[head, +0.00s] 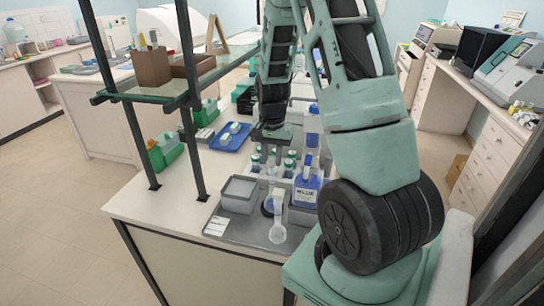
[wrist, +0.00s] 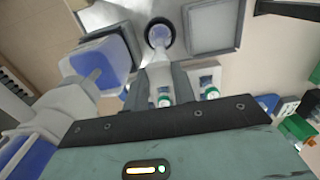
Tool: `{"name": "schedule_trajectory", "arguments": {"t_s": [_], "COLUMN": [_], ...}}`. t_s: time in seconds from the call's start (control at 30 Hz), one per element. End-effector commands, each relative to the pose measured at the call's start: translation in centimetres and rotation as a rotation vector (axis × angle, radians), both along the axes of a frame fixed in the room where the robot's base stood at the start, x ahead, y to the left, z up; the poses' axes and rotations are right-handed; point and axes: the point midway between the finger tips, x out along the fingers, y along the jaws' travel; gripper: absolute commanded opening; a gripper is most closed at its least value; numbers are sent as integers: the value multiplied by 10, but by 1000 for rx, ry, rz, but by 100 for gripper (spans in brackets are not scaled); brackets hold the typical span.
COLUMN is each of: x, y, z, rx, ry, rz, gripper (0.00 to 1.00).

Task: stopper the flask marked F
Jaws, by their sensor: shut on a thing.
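My gripper (head: 272,180) points down over the grey tray on the bench, and it also shows in the wrist view (wrist: 160,68). Its jaws are shut on a small pale thing between the fingertips, which looks like the stopper; its shape is mostly hidden. Just past the fingertips in the wrist view is a round vessel with blue in it (wrist: 160,36).
A blue M.BLUE bottle (head: 306,190) stands close on the right, and a grey open box (head: 239,193) on the left. Several green-capped vials (head: 290,161) stand behind. The shelf posts (head: 192,110) rise at the left. The bench's front left is clear.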

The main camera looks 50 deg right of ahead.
Motion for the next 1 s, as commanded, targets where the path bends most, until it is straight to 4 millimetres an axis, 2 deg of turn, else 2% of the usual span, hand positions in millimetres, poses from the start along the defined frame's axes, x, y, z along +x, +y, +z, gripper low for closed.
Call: {"name": "schedule_trajectory", "arguments": {"t_s": [0.97, 1.0], "x": [0, 0], "y": [0, 0], "z": [-5, -5], "rx": [0, 0], "ry": [0, 0], "rz": [0, 0], "gripper": [5, 31]}}
